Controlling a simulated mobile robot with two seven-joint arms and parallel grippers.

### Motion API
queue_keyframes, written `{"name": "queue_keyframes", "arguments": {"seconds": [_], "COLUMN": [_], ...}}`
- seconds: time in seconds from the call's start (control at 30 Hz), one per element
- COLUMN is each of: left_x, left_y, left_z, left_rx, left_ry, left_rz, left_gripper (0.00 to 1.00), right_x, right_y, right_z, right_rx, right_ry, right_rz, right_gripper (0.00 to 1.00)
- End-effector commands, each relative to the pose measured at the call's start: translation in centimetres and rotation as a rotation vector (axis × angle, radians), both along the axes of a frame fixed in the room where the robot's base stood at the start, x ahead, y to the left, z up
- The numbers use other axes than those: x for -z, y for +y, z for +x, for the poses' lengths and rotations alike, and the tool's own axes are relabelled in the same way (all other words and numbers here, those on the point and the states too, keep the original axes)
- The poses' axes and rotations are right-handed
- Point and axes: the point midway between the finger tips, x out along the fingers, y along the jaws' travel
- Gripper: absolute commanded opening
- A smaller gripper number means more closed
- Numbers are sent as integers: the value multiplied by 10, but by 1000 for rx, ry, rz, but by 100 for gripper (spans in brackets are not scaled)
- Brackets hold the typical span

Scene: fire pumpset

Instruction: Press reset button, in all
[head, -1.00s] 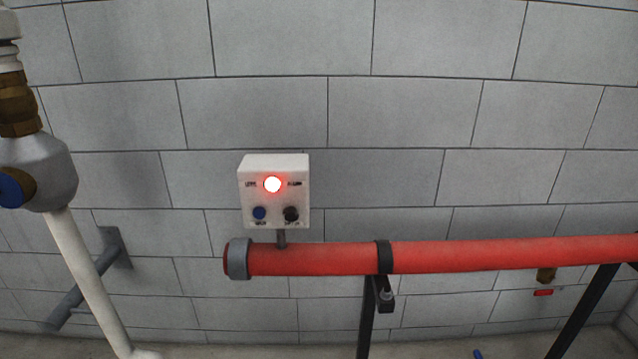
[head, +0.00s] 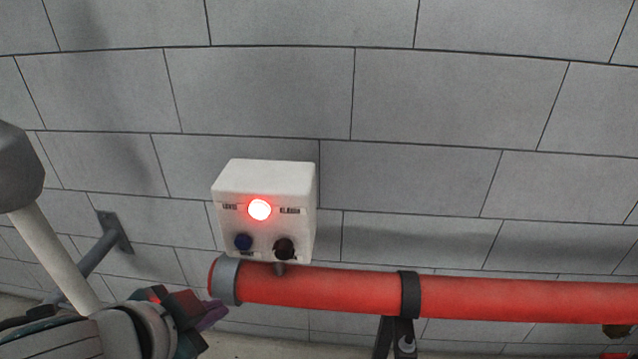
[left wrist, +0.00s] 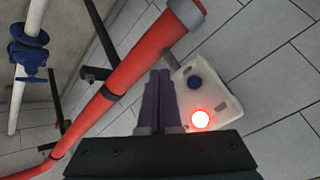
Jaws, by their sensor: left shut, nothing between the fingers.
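The white alarm box (head: 266,182) is on a short stem above the red pipe, in front of the block wall. Its red lamp (head: 259,209) is lit. Below the lamp are a blue button (head: 243,242) on the left and a black knob (head: 284,249) on the right. My left gripper (head: 213,314) is at the lower left, below and left of the box, apart from the buttons. In the left wrist view its fingers (left wrist: 160,75) are shut and empty, with the box (left wrist: 222,88) and blue button (left wrist: 194,82) to their right. My right gripper is not in view.
The red pipe (head: 330,292) runs right from just below the box, on a black support (head: 396,338). The wall space right of the box is clear.

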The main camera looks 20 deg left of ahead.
Motion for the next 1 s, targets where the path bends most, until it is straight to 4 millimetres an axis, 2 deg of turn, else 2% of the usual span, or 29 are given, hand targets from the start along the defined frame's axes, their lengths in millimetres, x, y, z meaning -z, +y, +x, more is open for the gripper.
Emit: {"name": "queue_keyframes", "arguments": {"seconds": [0.27, 0.7, 1.0], "left_x": [1, 2, 0], "left_y": [1, 16, 20], "left_z": [7, 63, 84], "left_rx": [0, -1, -1], "left_ry": [-2, -2, 0], "left_rz": [0, 2, -1], "left_gripper": [0, 0, 0], "right_x": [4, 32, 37], "right_y": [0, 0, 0], "right_z": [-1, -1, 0], "right_rx": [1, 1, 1], "right_ry": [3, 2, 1], "right_rz": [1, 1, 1], "right_gripper": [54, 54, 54]}}
